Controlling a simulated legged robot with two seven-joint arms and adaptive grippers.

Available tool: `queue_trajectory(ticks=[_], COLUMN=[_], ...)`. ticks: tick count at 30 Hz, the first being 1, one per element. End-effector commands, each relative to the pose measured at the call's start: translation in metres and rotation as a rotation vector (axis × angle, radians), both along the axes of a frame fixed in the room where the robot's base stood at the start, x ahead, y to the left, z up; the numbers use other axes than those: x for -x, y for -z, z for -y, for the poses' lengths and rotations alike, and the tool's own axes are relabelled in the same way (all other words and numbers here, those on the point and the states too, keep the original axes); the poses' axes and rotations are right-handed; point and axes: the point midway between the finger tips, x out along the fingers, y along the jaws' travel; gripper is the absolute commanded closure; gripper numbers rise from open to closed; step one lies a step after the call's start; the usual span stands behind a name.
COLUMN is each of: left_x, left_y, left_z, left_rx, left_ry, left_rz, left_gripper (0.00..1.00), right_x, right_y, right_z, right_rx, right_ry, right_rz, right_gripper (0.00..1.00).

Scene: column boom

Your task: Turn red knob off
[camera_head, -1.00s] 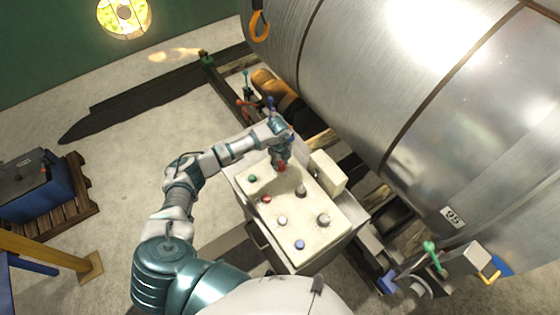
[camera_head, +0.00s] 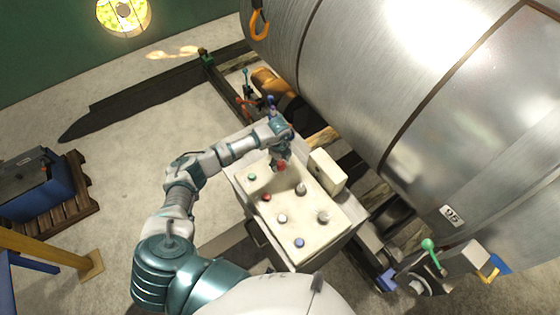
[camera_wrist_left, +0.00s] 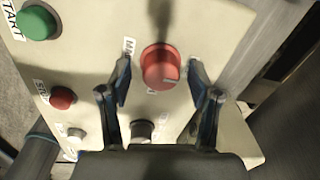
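The red knob (camera_wrist_left: 161,67) sits on the cream control panel (camera_wrist_left: 195,20) in the left wrist view, with a pale pointer mark on its lower right side. In the head view the red knob (camera_head: 281,166) is at the panel's far end, just below my left gripper (camera_head: 279,160). In the left wrist view my left gripper (camera_wrist_left: 163,85) is open, one finger on each side of the knob, with gaps between fingers and knob. The label beside the knob is partly hidden. My right gripper is not in view.
A green START button (camera_wrist_left: 38,22) and a smaller red button (camera_wrist_left: 62,97) lie left of the knob. A cream box (camera_head: 327,171) stands beside the panel, and a large metal tank (camera_head: 400,80) lies behind.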

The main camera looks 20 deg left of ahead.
Motion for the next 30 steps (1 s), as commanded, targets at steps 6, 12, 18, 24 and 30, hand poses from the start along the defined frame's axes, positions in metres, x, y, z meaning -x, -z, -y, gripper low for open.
queue_trajectory(ticks=[6, 12, 18, 24, 30], left_x=[-0.001, -0.002, -0.001, 0.000, 0.001], left_y=[-0.003, -0.025, -0.071, -0.106, -0.119], left_z=[-0.001, -0.001, -0.002, -0.003, -0.003], left_rx=[-0.001, 0.001, 0.000, 0.000, 0.000], left_ry=[-0.001, 0.000, 0.001, -0.001, 0.000], left_rz=[0.004, 0.007, 0.007, 0.004, 0.001], left_gripper=[0.37, 0.37, 0.37, 0.37, 0.37], right_x=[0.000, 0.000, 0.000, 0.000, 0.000], right_y=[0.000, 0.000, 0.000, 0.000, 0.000], right_z=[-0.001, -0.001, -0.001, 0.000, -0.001], right_rx=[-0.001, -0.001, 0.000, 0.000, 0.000], right_ry=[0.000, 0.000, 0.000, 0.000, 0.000], right_rz=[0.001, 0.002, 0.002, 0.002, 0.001], right_gripper=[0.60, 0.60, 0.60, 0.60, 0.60])
